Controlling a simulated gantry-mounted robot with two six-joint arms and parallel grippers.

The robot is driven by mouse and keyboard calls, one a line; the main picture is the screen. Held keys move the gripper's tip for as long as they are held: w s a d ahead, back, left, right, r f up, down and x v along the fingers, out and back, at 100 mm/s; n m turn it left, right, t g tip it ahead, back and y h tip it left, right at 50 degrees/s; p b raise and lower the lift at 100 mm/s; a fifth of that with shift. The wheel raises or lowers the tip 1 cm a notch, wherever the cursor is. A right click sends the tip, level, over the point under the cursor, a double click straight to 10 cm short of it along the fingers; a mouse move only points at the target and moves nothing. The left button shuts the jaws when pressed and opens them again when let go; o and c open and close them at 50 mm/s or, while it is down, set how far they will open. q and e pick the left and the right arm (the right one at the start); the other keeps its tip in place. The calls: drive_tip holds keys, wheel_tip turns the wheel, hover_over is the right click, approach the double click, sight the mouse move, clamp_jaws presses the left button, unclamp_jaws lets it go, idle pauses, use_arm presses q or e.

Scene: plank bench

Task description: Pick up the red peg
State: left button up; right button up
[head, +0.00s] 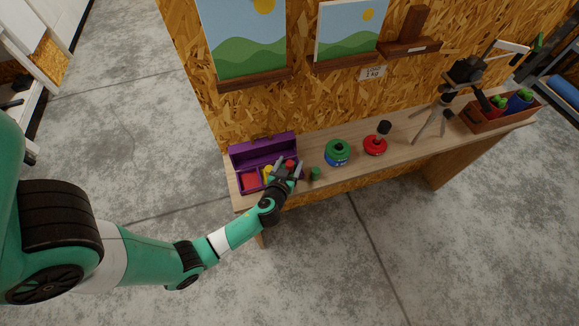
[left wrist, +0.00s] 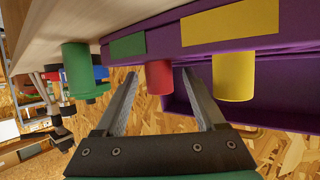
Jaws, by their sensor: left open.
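The red peg (left wrist: 159,77) is a short cylinder at the purple box (head: 262,143). In the left wrist view it shows between the tips of my open left gripper (left wrist: 160,88), with gaps on both sides. It does not look gripped. In the head view the red peg (head: 290,163) is partly hidden by my left gripper (head: 285,172), which is over the box's right end. A yellow peg (left wrist: 235,77) is beside the red one, just outside one finger. A green peg (left wrist: 77,70) stands on the bench, apart from the box. My right gripper is not in view.
On the bench (head: 400,146), a green-and-blue round item (head: 338,152) and a red round item with a black knob (head: 375,145) stand to the right. Farther right are a tripod (head: 432,120) and an orange-brown tray (head: 500,118). A chipboard wall (head: 300,105) rises behind.

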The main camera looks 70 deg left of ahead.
use_arm(q)
clamp_jaws()
idle(0.3)
